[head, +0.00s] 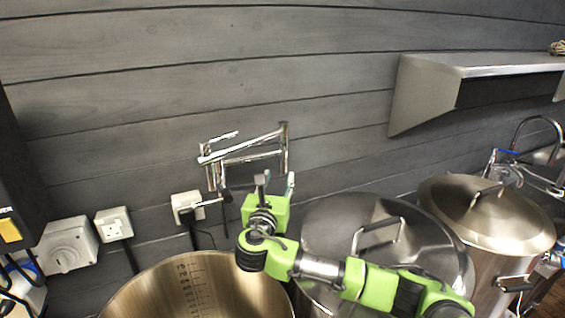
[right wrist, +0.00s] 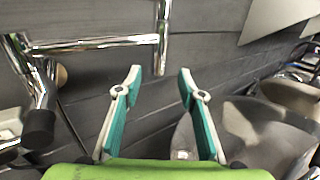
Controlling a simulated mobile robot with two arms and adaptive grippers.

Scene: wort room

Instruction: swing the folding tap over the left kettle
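The chrome folding tap (head: 245,157) is on the grey plank wall, folded up, above and behind the gap between the open left kettle (head: 150,280) and the lidded middle kettle. A black-tipped part hangs at its left. My right gripper (head: 276,181) is just below the right end of the tap. In the right wrist view my right gripper (right wrist: 160,74) is open, and the lower end of a vertical tap pipe (right wrist: 163,45) appears between its fingertips. I cannot tell whether they touch. My left gripper is not in view.
The lidded middle kettle (head: 330,220) stands under my right arm, and another lidded kettle (head: 480,215) stands at the right. A metal shelf (head: 425,90) juts from the wall at upper right. Sockets (head: 187,206) with cables are on the wall at left.

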